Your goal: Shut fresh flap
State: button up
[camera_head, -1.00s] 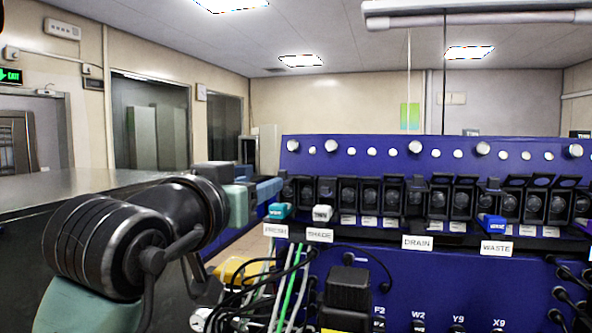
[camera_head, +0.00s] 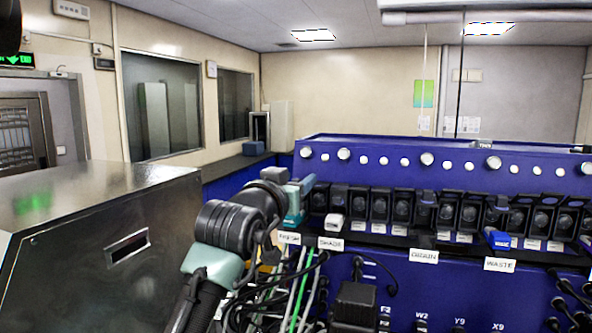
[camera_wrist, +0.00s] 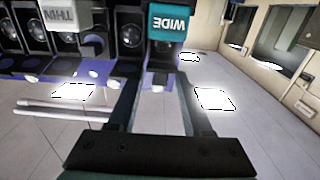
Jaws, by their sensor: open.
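The FRESH label (camera_head: 289,238) is at the left end of the row of black flap units on the blue panel. My gripper (camera_head: 300,190) is beside that end, in front of the first unit, and partly hides it. In the wrist view, which looks upside down, my gripper (camera_wrist: 158,85) is open, with its fingers apart. A teal block marked WIDE (camera_wrist: 170,22) sits just beyond the fingertips. A small grey piece (camera_wrist: 158,80) shows between the fingers; I cannot tell whether it is the fresh flap or whether the fingers touch it.
A white block marked THIN (camera_wrist: 60,12) is at the neighbouring SHADE label (camera_head: 330,243). DRAIN (camera_head: 423,256) and WASTE (camera_head: 499,264) labels lie further right, with a blue block (camera_head: 497,239). Several flaps stand raised. Cables (camera_head: 300,290) hang below. A metal cabinet (camera_head: 100,240) is at left.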

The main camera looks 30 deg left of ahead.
jog(key=shift+w+a, duration=0.1)
jog(key=shift+w, duration=0.1)
grip_shut()
jog(key=shift+f+b, duration=0.15)
jog(key=shift+b, duration=0.15)
